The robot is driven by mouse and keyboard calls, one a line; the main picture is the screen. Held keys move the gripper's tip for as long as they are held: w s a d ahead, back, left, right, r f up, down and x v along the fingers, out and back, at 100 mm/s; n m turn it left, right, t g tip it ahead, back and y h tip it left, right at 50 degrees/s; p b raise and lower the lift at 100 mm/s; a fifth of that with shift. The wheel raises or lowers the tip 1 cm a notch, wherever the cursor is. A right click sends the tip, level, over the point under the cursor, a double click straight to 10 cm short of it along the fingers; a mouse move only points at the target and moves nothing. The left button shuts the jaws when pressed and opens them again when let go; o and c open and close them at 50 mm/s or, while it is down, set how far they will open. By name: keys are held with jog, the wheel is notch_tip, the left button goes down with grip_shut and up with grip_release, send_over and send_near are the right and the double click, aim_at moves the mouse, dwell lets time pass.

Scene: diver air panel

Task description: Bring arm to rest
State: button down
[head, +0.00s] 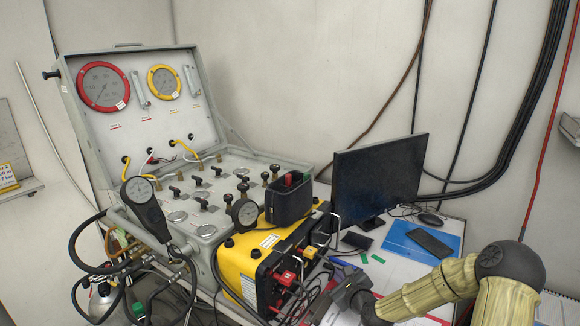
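My arm comes in at the lower right in the head view, with pale yellow ribbed links and a dark elbow joint. My gripper (340,292) is the dark grey end of the arm, low at the bottom centre, just right of the yellow box (240,269). It is small and partly lost against cables and dark parts there. I cannot tell whether its fingers are open or shut, or whether they touch anything.
The open diver air panel (140,105) with gauges and valves stands at the left. A monitor (377,175), a blue folder (405,238) and a dark phone-like slab (429,242) are on the desk. Hoses and cables crowd the lower left. Wall cables hang at the right.

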jog(key=s+a+n+g, duration=0.1)
jog(key=n, duration=0.1)
jog(key=s+a+n+g+p, duration=0.1)
jog(key=s+n, duration=0.1)
jog(key=n, duration=0.1)
jog(key=s+a+r+n+g+p, duration=0.1)
jog(key=s+n, duration=0.1)
jog(key=n, duration=0.1)
jog(key=shift+g, duration=0.4)
jog(key=s+n+g, duration=0.1)
jog(key=n, duration=0.1)
jog(key=s+r+n+p, duration=0.1)
jog(key=s, duration=0.1)
jog(key=s+r+n+g+h, duration=0.1)
jog(key=s+n, duration=0.1)
jog(key=shift+s+d+r+n+g+p, duration=0.15)
jog(key=shift+r+n+g+p, duration=0.1)
jog(key=shift+n+g+p, duration=0.1)
jog(key=s+d+r+n+g+h+p, duration=0.1)
jog(key=s+r+n+g+p, duration=0.1)
jog(key=s+r+n, duration=0.4)
jog(key=s+d+r+n+g+h+p, duration=0.1)
jog(key=s+r+n, duration=0.5)
jog(key=s, duration=0.8)
jog(key=shift+d+r+n+g+h+p, duration=0.25)
jog(key=shift+n+g+h+p, duration=0.3)
jog(key=shift+g+p, duration=0.4)
